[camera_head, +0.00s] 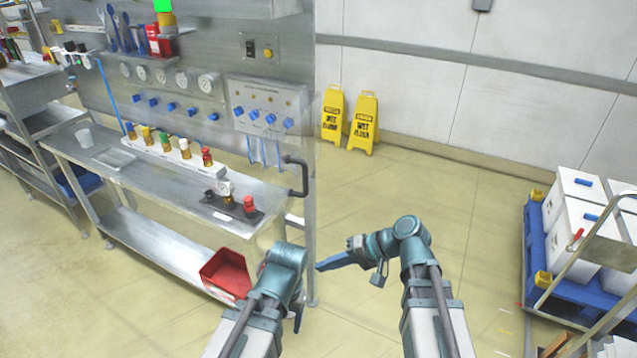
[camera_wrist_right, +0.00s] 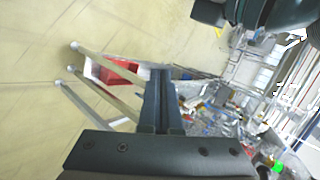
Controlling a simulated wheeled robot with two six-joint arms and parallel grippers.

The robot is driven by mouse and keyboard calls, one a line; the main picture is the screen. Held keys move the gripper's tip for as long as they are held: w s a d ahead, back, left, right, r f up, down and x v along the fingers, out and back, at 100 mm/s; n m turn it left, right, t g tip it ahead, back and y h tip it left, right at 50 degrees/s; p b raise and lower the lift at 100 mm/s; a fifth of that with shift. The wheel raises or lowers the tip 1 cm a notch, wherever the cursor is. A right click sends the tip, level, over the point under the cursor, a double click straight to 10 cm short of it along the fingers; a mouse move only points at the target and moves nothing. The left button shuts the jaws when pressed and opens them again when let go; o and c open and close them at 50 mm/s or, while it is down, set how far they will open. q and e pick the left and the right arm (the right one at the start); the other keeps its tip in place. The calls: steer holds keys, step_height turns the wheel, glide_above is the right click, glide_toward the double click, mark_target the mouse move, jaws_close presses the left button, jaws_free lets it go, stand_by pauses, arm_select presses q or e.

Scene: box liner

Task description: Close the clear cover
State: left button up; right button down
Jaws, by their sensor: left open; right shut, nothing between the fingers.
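I cannot make out a clear cover for certain. A grey panel (camera_head: 265,105) with several blue knobs is on the steel wall, and a pale, see-through edge seems to show at its right side. My right gripper (camera_head: 333,263) is shut and empty, pointing left in front of the bench's right end, apart from the panel. Its closed fingers also show in the right wrist view (camera_wrist_right: 160,100). My left gripper (camera_head: 298,318) is low, below the bench end, open and mostly hidden behind my left arm.
A steel bench (camera_head: 230,180) holds bottles, a dark tray (camera_head: 232,208) and a clear tray (camera_head: 115,158). A red bin (camera_head: 226,272) sits low beside my left arm. A black pipe (camera_head: 303,178) juts out at the bench end. A blue pallet (camera_head: 565,285) with white boxes stands right.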

steer(key=w+d+r+m+t+y, duration=0.25)
steer(key=d+r+t, duration=0.2)
steer(key=r, duration=0.25)
steer(key=w+d+r+m+t+y, duration=0.2)
steer(key=w+d+r+t+y, duration=0.15)
steer(key=d+r, duration=0.3)
steer(key=w+a+g+h, duration=0.1)
steer(key=w+a, duration=0.6)
steer(key=a, duration=0.5)
steer(key=shift+w+a, duration=0.15)
steer(key=shift+w, duration=0.25)
